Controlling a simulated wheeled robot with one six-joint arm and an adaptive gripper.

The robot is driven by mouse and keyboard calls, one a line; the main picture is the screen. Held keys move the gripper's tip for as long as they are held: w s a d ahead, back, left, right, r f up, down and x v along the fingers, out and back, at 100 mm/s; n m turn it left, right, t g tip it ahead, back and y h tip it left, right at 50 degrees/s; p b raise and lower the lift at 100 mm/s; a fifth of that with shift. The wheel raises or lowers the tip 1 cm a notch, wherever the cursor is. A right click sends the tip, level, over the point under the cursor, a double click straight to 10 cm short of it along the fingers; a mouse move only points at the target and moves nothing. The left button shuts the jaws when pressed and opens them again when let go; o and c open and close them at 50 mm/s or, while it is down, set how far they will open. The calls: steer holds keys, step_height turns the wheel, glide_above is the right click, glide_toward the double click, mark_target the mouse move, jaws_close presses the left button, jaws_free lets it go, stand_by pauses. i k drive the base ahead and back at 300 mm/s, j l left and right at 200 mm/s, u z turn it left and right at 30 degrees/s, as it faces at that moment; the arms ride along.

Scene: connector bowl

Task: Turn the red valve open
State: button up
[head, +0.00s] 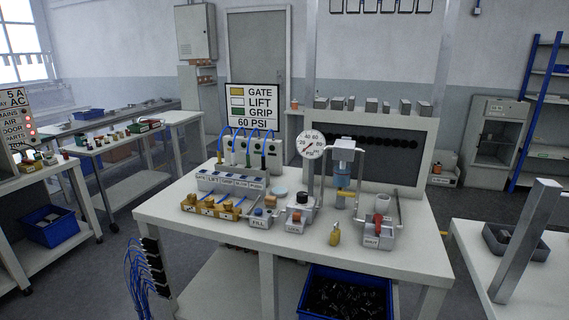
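A small grey block (378,238) with a label too small to read surely stands at the right front of the white table. A thin metal frame rises around the block. Whether the valve is open or closed is too small to tell. My gripper is not in view.
Yellow connectors (212,206) fill the table's left. A blue bin (345,292) sits below. The table's front right corner is clear.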

mark_target(378, 219)
steer(key=i+l+z, duration=0.25)
steer(key=i, duration=0.25)
steer(key=i+l+z, duration=0.3)
steer(key=i, duration=0.2)
